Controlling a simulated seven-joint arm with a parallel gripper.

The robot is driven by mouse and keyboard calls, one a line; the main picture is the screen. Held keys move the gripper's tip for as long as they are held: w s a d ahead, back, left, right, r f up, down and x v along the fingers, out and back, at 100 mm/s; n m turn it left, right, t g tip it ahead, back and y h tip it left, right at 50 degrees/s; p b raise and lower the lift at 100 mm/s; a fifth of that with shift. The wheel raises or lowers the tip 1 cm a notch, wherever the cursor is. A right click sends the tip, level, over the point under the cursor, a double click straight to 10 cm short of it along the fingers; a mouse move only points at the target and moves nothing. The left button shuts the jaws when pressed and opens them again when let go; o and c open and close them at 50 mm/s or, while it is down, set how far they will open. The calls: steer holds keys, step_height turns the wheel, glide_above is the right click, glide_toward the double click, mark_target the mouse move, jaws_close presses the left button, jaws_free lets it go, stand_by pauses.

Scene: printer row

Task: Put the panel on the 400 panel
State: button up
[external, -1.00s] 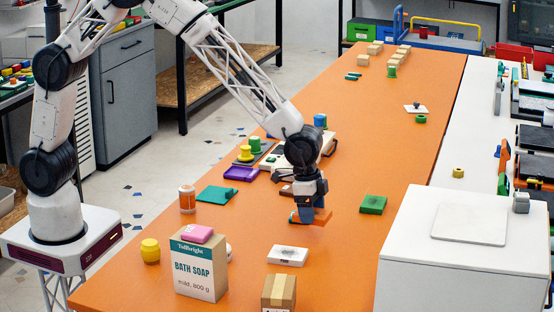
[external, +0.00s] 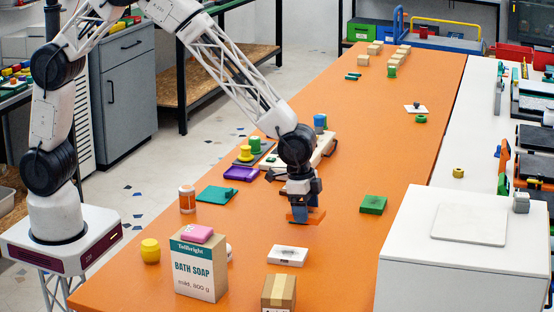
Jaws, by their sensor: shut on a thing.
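My gripper (external: 301,214) points down over the middle of the orange table, shut on a flat orange panel (external: 316,216). The fingers hide part of the panel, and I cannot tell whether it touches the table. I can read no "400" on any panel. Flat pieces near my gripper are a green panel (external: 373,204) to the right, a teal panel (external: 216,194) to the left, a purple panel (external: 241,173) at the back left, and a white panel with a dark mark (external: 287,257) in front.
A Bath Soap box (external: 200,268) with a pink bar on top stands front left, near a cardboard box (external: 278,292). An orange-and-white jar (external: 187,199) and a yellow jar (external: 150,251) stand left. A white cabinet (external: 460,260) fills the front right. Table right of my gripper is mostly clear.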

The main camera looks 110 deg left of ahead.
steer(key=s+a+r, duration=0.1)
steer(key=a+r, duration=0.1)
steer(key=a, duration=1.5)
steer(key=shift+s+r+n, duration=0.15)
steer(key=shift+n, duration=0.15)
glide_above(375, 202)
steer(key=shift+s+a+f, duration=0.15)
steer(key=shift+s+f, duration=0.1)
steer(key=shift+f, duration=0.5)
steer(key=shift+f, duration=1.75)
steer(key=shift+f, duration=0.15)
